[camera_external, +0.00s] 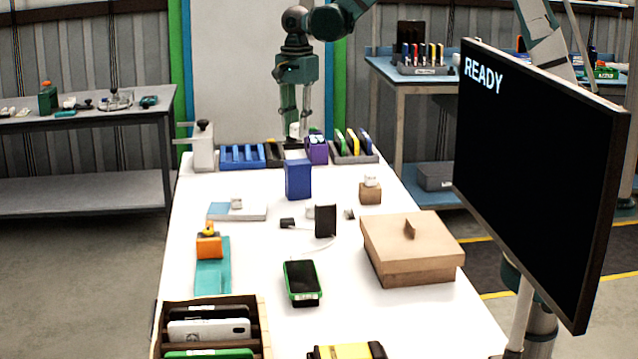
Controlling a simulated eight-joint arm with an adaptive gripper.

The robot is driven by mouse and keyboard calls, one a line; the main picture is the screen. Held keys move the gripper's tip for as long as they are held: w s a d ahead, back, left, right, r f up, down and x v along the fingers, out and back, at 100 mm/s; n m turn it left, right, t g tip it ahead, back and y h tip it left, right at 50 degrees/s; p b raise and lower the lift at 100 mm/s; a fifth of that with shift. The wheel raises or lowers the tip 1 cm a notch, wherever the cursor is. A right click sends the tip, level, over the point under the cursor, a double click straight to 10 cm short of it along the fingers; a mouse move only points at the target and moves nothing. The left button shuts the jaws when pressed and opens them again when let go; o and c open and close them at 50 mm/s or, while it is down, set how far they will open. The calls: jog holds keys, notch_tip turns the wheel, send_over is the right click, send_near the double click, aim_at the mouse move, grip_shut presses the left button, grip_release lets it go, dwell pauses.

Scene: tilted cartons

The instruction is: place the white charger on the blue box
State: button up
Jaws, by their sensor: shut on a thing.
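My gripper (296,126) hangs at the far end of the white table, pointing down, behind the blue box in the picture. It is shut on a small white object, the white charger (294,130), which shows between the fingertips. The charger is small here and its lower part is hard to make out. The blue box (298,181) stands upright on the table, nearer the camera than my gripper, with its top bare. The charger and the blue box appear apart.
A purple box (316,148) stands close right of my gripper. A blue rack (241,156) and a grey rack (353,152) line the far edge. A small brown box (370,193) bears another white piece. A lidded carton (411,247) and black screen (540,180) are right.

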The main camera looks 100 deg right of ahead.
aim_at(297, 136)
jog(key=shift+f, duration=1.5)
jog(key=shift+f, duration=2.1)
jog(key=shift+f, duration=0.15)
jog(key=o, duration=0.9)
jog(key=shift+r, duration=0.2)
jog(key=shift+r, duration=6)
